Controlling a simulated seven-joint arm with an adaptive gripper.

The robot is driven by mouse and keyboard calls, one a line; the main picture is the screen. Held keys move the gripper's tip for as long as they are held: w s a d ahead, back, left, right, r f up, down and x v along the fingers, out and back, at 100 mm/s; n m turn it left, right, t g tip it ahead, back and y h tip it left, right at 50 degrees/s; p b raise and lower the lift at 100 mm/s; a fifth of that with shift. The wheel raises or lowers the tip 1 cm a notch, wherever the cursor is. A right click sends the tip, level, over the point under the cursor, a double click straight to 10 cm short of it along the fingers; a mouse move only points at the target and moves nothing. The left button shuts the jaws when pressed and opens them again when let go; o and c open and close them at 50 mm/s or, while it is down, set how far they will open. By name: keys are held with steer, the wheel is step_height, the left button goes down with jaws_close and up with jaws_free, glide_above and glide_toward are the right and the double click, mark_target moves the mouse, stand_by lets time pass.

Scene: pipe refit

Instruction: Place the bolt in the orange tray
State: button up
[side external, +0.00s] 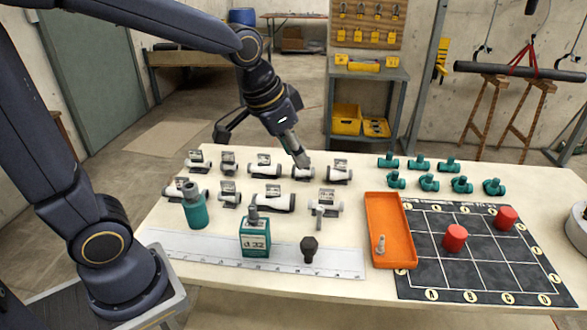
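The orange tray (401,222) lies on the table right of centre. A small grey-tan upright piece (380,245) stands in its near end; it may be a bolt, but it is too small to be sure. A dark piece with a wide head and narrower shank (309,249), bolt-like, stands at the front by the ruler strip. My gripper (301,163) points down at the back row of white fittings, over or at one fitting (303,173). Its fingers look close together, but whether they are shut or hold anything cannot be made out.
White pipe fittings (273,199) with dark ends stand in two rows on the left. Teal fittings (429,183) stand at the back right. A teal bottle (195,210) and teal block (255,238) stand at the front. Red cylinders (455,238) stand on a dark grid mat (480,275).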

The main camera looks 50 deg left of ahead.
steer(key=s+a+r+n, duration=0.1)
steer(key=s+a+n, duration=0.1)
steer(key=s, duration=1.1)
steer(key=shift+s+a+r+n+t, duration=0.3)
steer(key=shift+s+a, duration=0.05)
